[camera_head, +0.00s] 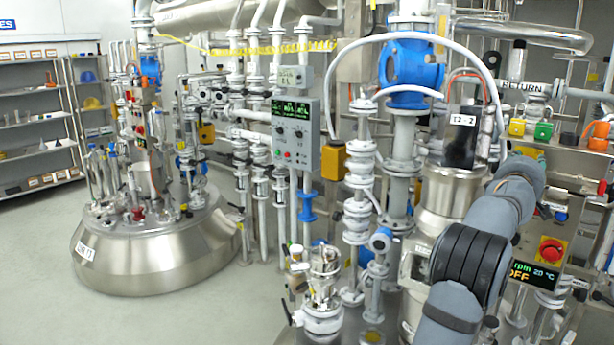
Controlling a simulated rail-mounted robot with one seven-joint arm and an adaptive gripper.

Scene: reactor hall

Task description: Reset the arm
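My grey arm (491,217) with black rings rises from the bottom right of the head view and bends near the upper right. Its far end goes out of sight behind the bend, among the pipes and fittings. I cannot make out my gripper or its fingers, nor anything held.
A large steel reactor (160,255) stands at left, with shelves (38,125) behind it. A grey control box (295,133), blue valve (411,70) and white pipes fill the middle. A panel with a red knob (551,250) is close right of my arm. Floor at lower left is clear.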

